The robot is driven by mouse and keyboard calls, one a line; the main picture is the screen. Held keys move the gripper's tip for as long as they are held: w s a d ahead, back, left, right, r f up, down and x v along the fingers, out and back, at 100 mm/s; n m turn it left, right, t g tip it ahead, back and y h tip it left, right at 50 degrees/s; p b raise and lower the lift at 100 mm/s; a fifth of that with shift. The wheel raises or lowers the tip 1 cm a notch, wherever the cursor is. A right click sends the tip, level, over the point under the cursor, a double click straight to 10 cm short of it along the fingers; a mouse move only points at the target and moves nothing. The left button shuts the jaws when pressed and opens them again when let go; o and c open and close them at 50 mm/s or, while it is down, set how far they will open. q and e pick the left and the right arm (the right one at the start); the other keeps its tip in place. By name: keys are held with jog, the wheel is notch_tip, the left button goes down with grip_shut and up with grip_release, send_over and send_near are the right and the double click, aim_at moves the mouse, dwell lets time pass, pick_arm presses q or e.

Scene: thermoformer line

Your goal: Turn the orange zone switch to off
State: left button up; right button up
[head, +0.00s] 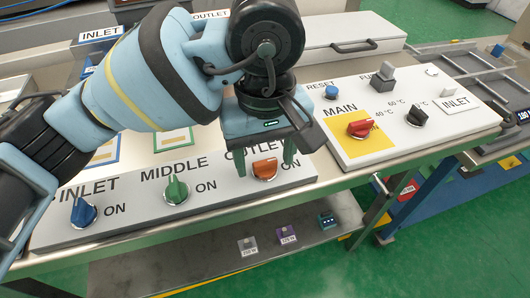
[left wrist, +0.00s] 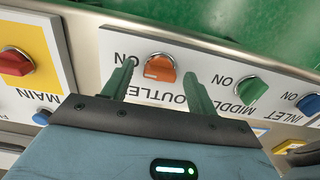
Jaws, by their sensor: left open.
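The orange zone switch (head: 265,169) is the OUTLET knob at the right end of the light grey zone panel (head: 225,213). It also shows in the left wrist view (left wrist: 160,68). Its grip lies more sideways, toward the ON label, than those of the other two zone knobs. My left gripper (head: 262,157) is open, pointing down over the panel, with one green finger on each side of the orange knob. In the left wrist view (left wrist: 160,75) gaps show between both fingers and the knob. Contact is not visible. My right gripper is not in view.
The green MIDDLE knob (head: 176,190) and blue INLET knob (head: 84,211) sit left on the same panel. To the right, another panel carries a red MAIN switch (head: 360,129) on yellow, a black temperature knob (head: 417,117) and a blue RESET button (head: 331,92).

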pick_arm(q)
jog(key=shift+f, duration=0.1)
jog(key=c, duration=1)
